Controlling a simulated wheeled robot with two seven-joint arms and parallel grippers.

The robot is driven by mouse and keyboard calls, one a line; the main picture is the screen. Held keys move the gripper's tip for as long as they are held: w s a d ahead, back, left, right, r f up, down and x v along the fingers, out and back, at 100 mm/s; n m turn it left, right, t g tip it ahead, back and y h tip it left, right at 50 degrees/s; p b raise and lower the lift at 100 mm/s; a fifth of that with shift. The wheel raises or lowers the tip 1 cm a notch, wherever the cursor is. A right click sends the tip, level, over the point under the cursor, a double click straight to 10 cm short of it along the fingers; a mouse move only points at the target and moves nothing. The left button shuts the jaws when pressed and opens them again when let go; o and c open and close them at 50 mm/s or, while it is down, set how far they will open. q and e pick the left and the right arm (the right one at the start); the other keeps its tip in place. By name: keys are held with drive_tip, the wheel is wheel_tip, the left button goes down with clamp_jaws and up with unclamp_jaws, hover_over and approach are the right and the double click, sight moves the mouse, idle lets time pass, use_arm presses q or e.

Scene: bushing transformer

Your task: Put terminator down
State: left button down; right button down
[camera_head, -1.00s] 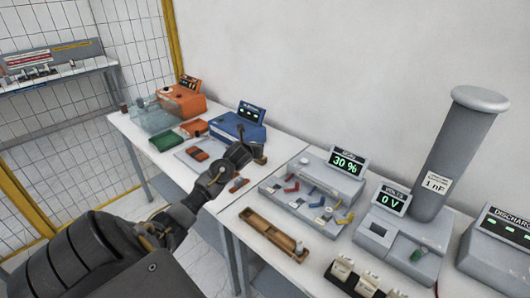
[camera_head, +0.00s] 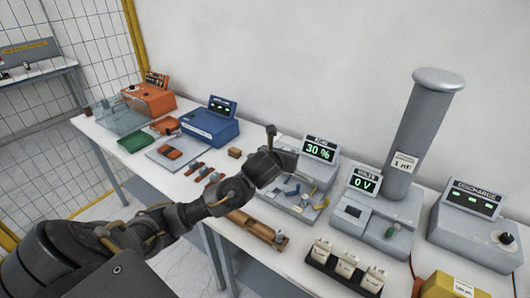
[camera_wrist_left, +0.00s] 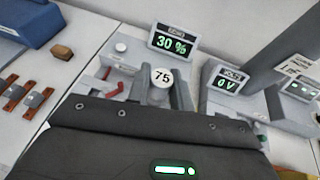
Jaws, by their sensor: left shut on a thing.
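My left gripper (camera_head: 282,158) is over the front of the grey device with the "30 %" display (camera_head: 306,172). In the left wrist view my gripper's fingers (camera_wrist_left: 162,98) are shut on a small cylindrical piece, the terminator (camera_wrist_left: 162,78), whose pale round end reads "75". The terminator stands up between the fingertips; its lower part is hidden. I cannot tell whether the terminator touches the device. My right gripper is not in view.
A brown block (camera_head: 235,152) and small metal-and-brown parts (camera_head: 194,169) lie left of the gripper. A wooden tray (camera_head: 256,228) is in front. The "0 V" device (camera_head: 372,222) and grey column (camera_head: 412,140) stand right. A black holder (camera_head: 342,270) carries several white pieces.

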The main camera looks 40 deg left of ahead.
use_arm(q)
drive_tip(key=s+d+r+m+h+b, duration=0.2)
drive_tip(key=s+d+r+b, duration=0.1)
drive_tip(key=d, duration=0.5)
drive_tip(key=s+d+f+b, duration=0.3)
drive_tip(key=b, duration=0.5)
drive_tip(key=shift+d+f+h, duration=0.3)
drive_tip(key=shift+d+h, duration=0.05)
drive_tip(key=shift+h, duration=0.05)
